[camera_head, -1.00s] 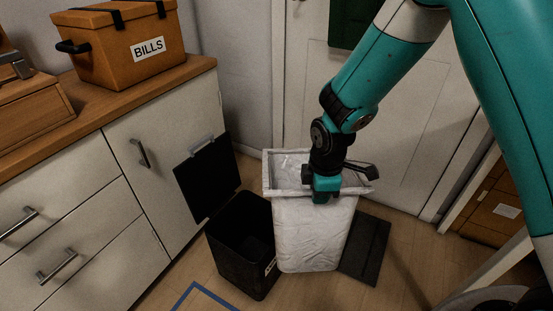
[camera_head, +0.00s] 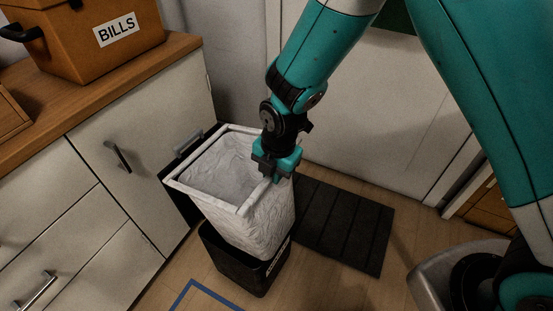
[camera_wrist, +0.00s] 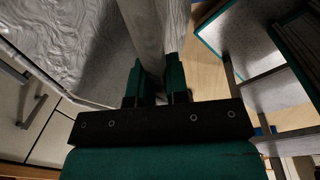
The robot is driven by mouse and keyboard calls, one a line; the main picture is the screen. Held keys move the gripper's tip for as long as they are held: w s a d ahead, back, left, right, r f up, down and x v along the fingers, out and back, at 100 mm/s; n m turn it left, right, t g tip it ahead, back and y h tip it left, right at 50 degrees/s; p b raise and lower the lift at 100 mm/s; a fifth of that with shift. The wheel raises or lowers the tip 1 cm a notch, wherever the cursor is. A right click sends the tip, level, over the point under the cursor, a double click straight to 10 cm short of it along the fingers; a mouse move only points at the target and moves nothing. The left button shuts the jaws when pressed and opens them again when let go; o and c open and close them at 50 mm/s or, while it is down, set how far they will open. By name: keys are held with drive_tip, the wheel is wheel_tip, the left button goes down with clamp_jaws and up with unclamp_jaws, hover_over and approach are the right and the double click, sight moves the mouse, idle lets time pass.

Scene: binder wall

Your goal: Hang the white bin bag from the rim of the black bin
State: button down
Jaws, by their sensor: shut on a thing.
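The white bin bag (camera_head: 262,222) hangs upright with its square mouth open and its stiff pale rim (camera_head: 205,198) spread. My gripper (camera_head: 272,174) is shut on the right side of that rim. In the wrist view my gripper (camera_wrist: 155,88) has the pale rim (camera_wrist: 145,35) between its teal fingers, with the bag's wrinkled inside (camera_wrist: 70,40) at the left. The black bin (camera_head: 235,272) stands on the floor directly below the bag. The bag's rim is well above the bin's rim. The bag hides most of the bin's opening, and I cannot tell whether its bottom is inside.
A white cabinet (camera_head: 125,215) with metal handles stands close on the left, an orange BILLS box (camera_head: 90,55) on its wooden top. A black panel (camera_head: 178,195) on the cabinet is partly behind the bag. A dark mat (camera_head: 342,225) lies at right. Blue tape (camera_head: 205,288) marks the floor in front.

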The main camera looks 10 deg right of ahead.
sight(278, 191)
drive_tip(key=shift+w+d+f, duration=0.1)
drive_tip(key=shift+w+d, duration=0.05)
drive_tip(key=shift+d, duration=0.3)
drive_tip(key=t+y+b, duration=0.1)
drive_tip(key=b, duration=0.3)
drive_tip(key=shift+d+f+t+y, duration=0.1)
drive_tip(key=shift+f+t+y, duration=0.3)
drive_tip(key=shift+f+b, duration=1.1)
drive_tip(key=shift+f, duration=0.3)
drive_tip(key=shift+f, duration=0.15)
drive_tip(key=shift+f, duration=0.15)
drive_tip(key=shift+w+f+b, duration=0.1)
drive_tip(key=shift+f+b, duration=1.55)
drive_tip(key=shift+f, duration=0.35)
